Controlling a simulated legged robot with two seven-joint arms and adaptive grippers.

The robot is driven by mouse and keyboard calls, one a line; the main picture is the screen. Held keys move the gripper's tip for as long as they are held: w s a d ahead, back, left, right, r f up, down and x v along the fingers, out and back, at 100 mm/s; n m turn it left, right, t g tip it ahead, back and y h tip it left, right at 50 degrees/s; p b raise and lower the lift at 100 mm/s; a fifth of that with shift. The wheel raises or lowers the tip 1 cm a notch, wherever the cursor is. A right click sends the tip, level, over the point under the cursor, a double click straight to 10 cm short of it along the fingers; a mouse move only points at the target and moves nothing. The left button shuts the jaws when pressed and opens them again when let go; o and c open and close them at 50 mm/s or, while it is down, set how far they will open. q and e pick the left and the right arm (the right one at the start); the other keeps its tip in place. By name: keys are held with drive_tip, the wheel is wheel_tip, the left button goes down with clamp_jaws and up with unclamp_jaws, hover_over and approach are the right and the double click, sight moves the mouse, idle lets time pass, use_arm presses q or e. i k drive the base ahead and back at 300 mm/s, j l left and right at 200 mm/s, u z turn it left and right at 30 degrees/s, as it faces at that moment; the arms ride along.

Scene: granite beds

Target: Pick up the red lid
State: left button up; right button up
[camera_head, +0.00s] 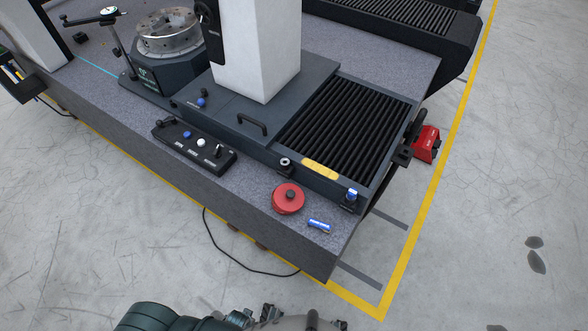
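The red lid (289,198) is a round red disc with a dark knob on top. It lies flat on the front right corner of the speckled granite bed (240,205), just below a small metal post. No gripper touches it. At the bottom edge, a teal arm link of mine leads to grey and dark mechanical parts, which seem to be my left gripper (268,314). These are well below the lid in the picture, clear of the bed, and mostly cut off. Its fingers cannot be made out clearly. My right gripper is not in view.
A small blue and white cylinder (320,226) lies right of the lid. A dark control panel (195,144) with knobs is to its left. The black bellows (347,124), a yellow label (320,169) and a white column (257,50) stand behind. A red box (426,143) is beyond the bed's right edge.

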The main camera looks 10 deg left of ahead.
sight(288, 197)
drive_tip(key=u, duration=0.55)
drive_tip(key=i+j+z, duration=0.2)
drive_tip(key=j+z, duration=0.25)
drive_tip(key=j, duration=0.15)
drive_tip(key=k+j+z, duration=0.1)
drive_tip(key=j+z, duration=0.15)
drive_tip(key=j, duration=0.15)
drive_tip(key=k+j+z, duration=0.1)
drive_tip(key=j+z, duration=0.15)
drive_tip(key=k+j+z, duration=0.25)
drive_tip(key=j, duration=0.2)
drive_tip(key=k+l+u, duration=0.25)
drive_tip(key=k+l, duration=0.3)
drive_tip(key=k+l+u, duration=0.25)
drive_tip(key=k+l, duration=0.15)
drive_tip(key=k, duration=0.25)
